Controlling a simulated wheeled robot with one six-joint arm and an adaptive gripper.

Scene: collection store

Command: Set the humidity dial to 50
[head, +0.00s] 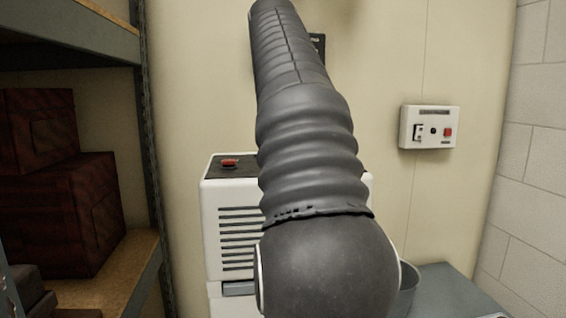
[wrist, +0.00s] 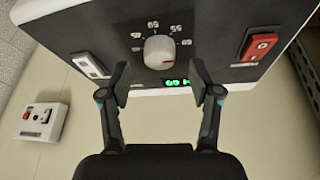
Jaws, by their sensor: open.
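The humidity dial (wrist: 158,52) is a pale round knob on the dark panel (wrist: 215,30) of a white unit. Numbers arc around the knob. A small red mark on it points to the right side; the exact value is unclear.
A red rocker switch (wrist: 262,46) and a white switch (wrist: 91,65) flank the dial. A wall control box (head: 430,127) hangs at right. Shelves with dark red boxes (head: 60,205) stand at left. A grey surface (head: 445,290) with a bucket (head: 408,285) is at lower right.

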